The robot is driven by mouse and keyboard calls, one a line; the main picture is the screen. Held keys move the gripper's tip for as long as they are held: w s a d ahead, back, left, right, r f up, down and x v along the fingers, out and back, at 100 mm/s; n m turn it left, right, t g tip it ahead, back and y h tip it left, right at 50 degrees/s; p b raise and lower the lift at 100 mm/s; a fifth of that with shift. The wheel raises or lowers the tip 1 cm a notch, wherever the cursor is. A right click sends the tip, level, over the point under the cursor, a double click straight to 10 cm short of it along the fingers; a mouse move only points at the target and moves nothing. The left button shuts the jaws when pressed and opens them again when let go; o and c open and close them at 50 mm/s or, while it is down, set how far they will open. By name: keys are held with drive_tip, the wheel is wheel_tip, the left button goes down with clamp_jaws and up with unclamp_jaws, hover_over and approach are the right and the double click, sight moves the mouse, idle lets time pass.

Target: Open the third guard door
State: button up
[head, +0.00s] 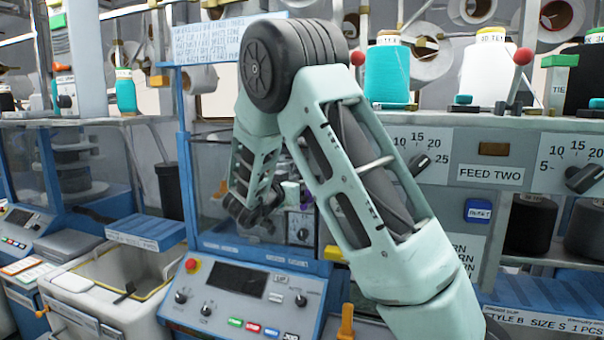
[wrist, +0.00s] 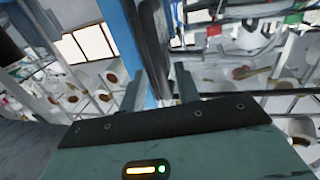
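The machine in the middle of the head view has a blue-framed clear guard door (head: 215,243), largely hidden behind my arm; it appears closed, though its edges are hard to make out. I see no number on it, so I cannot tell if it is the third. My gripper (head: 252,212) is in front of this machine, partly hidden by my arm. In the wrist view my gripper (wrist: 161,88) has its two fingers apart. A blue upright post (wrist: 142,45) and a dark upright bar (wrist: 156,45) run between the fingers; I cannot tell whether either is touched.
A control panel (head: 240,295) with a red knob stands below the middle machine. Yarn cones (head: 387,72) stand on the shelf at the right, above the dials.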

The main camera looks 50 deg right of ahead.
drive_tip(key=shift+w+d+p, duration=0.15)
drive_tip(key=shift+d+p, duration=0.05)
drive_tip(key=shift+d, duration=0.6)
drive_tip(key=shift+w+d+p, duration=0.15)
drive_tip(key=shift+d+p, duration=0.05)
drive_tip(key=shift+d, duration=0.55)
clamp_jaws()
drive_tip(key=shift+a, duration=0.2)
